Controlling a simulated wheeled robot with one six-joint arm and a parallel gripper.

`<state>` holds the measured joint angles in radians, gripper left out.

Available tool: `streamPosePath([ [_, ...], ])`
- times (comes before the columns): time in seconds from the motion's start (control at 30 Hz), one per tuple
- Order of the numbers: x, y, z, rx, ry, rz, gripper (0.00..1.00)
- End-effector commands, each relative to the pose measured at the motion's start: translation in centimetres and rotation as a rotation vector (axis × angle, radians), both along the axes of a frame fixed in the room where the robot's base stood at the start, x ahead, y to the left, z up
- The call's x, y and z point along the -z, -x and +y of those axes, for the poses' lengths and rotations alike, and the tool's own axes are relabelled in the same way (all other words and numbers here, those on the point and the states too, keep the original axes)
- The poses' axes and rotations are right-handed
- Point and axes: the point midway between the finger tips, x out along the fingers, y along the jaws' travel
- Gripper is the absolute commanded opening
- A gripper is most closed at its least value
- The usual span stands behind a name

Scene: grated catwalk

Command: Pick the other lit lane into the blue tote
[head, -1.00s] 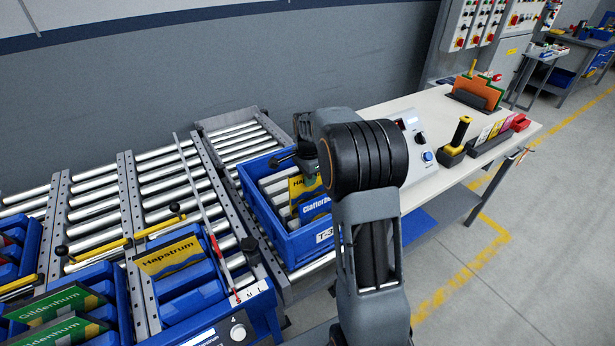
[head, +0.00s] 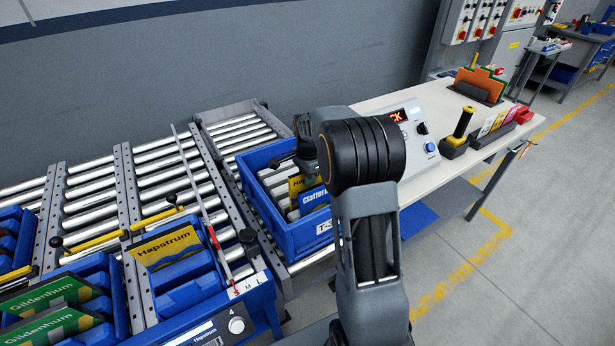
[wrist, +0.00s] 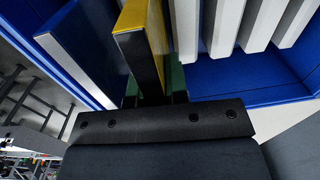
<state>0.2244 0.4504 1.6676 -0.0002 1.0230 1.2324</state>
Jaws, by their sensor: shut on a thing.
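The blue tote (head: 300,241), labelled T-3 or similar, stands on the rollers with white dividers inside. My gripper (wrist: 155,92) is down in the tote, shut on a yellow and dark navy Hapstrum packet (wrist: 137,45) standing upright between dividers. That packet also shows in the head view (head: 296,186). A blue Clatter-something packet (head: 313,200) stands beside it; my arm hides part of it and my fingertips in the head view. Another Hapstrum packet (head: 166,247) lies in a blue lane at the left, and green Gildenhum packets (head: 47,294) lie in the lane beside it.
A lane unit (head: 236,326) with a knob and a lit display stands in front. A control box (head: 412,133) with a red-lit display sits on the white bench. A yellow-black handled tool (head: 460,130) stands nearby. Yellow bars (head: 94,245) cross the lanes.

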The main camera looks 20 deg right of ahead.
Motion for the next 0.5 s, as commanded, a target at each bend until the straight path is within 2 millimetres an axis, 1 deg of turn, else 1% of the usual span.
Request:
streamPosePath([
  [0.3,1.5,0.0,0.0,0.0,0.0,0.0,0.0],
  [0.5,2.0,0.0,0.0,0.0,0.0,0.0,0.0],
])
